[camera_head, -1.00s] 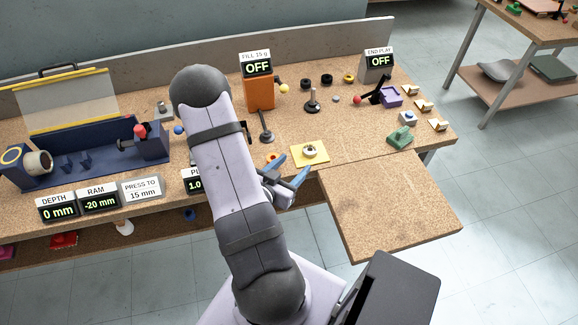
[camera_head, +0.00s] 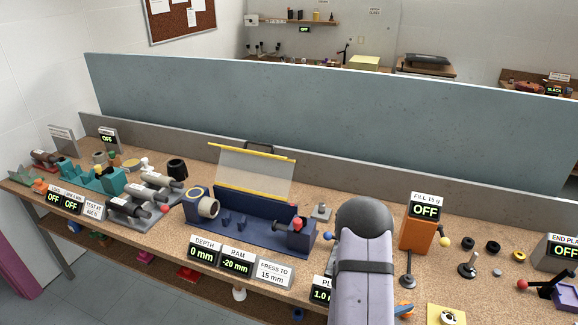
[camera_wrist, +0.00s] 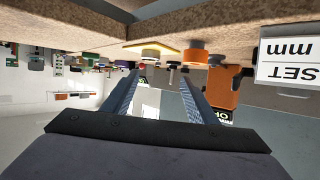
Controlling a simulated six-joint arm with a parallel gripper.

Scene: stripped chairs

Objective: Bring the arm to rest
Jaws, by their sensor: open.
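My arm (camera_head: 362,270) stands upright at the bottom of the head view, in front of the bench (camera_head: 300,262). My gripper is mostly hidden behind it; only a blue finger shows, low beside the arm's right edge. In the wrist view my gripper (camera_wrist: 160,84) has its two blue fingers spread apart, with nothing held between them. That view is upside down. A yellow pad (camera_head: 434,314) with a round part on it lies just right of the finger. The pad also shows beyond the fingertips in the wrist view (camera_wrist: 172,48).
A dark blue press fixture (camera_head: 262,232) stands left of my arm, and an orange dispenser (camera_head: 418,236) stands right of it. A small lever stand (camera_head: 407,282) is close by. Sign blocks (camera_head: 236,263) line the front edge. A grey-blue partition (camera_head: 330,125) rises behind.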

